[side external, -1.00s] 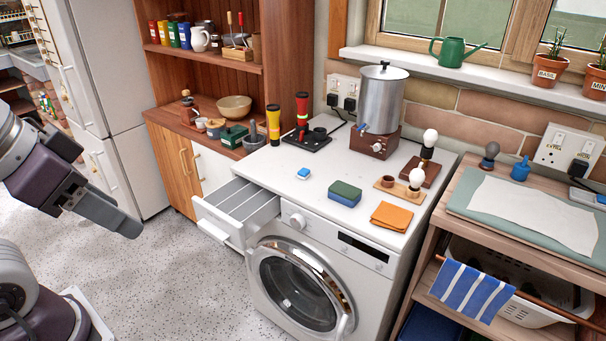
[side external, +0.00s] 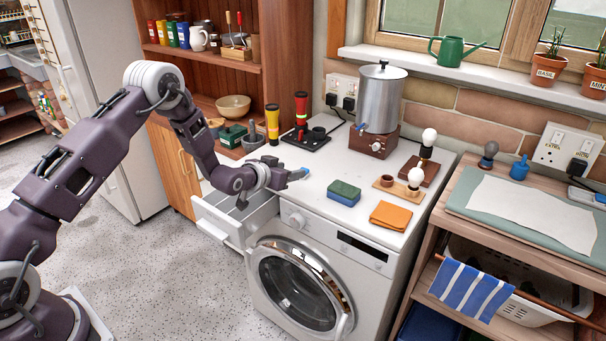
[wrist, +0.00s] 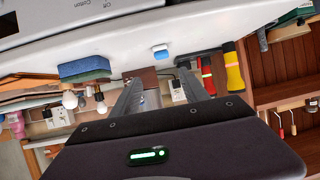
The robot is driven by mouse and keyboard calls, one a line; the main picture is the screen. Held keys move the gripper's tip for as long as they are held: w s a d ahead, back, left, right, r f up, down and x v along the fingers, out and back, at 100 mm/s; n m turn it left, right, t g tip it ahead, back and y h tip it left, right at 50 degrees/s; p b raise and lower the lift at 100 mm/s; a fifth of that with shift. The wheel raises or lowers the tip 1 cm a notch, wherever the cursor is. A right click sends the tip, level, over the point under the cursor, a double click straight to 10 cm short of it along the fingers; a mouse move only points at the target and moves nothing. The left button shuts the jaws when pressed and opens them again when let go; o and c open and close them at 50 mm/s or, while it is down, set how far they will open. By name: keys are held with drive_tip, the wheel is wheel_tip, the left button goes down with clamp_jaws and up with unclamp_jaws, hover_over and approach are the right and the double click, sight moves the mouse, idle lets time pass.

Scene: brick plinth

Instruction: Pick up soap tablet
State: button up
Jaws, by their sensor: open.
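The soap tablet (side external: 302,172) is a small blue and white block on the white top of the washing machine (side external: 357,226). In the side view my gripper (side external: 286,173) is at its left and partly covers it. The tablet (wrist: 161,51) shows whole in the wrist view, lying beyond the fingertips and roughly centred between their lines. My gripper (wrist: 160,82) is open there, its two fingers apart with nothing between them. Whether a finger touches the tablet I cannot tell from the side view.
A blue-green sponge (side external: 344,193), an orange cloth (side external: 390,215) and bulbs on wooden bases (side external: 413,181) stand to the right. Behind are a metal urn (side external: 381,98) and torches (side external: 301,112). The machine's drawer (side external: 220,222) is open below my arm.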

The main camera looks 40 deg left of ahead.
drive_tip(key=f, duration=0.3)
drive_tip(key=shift+w+a, duration=0.25)
drive_tip(key=shift+w, duration=0.05)
drive_tip(key=x, duration=0.6)
drive_tip(key=shift+w+a+r, duration=0.15)
drive_tip(key=shift+w+a, duration=0.05)
drive_tip(key=shift+w, duration=0.1)
clamp_jaws()
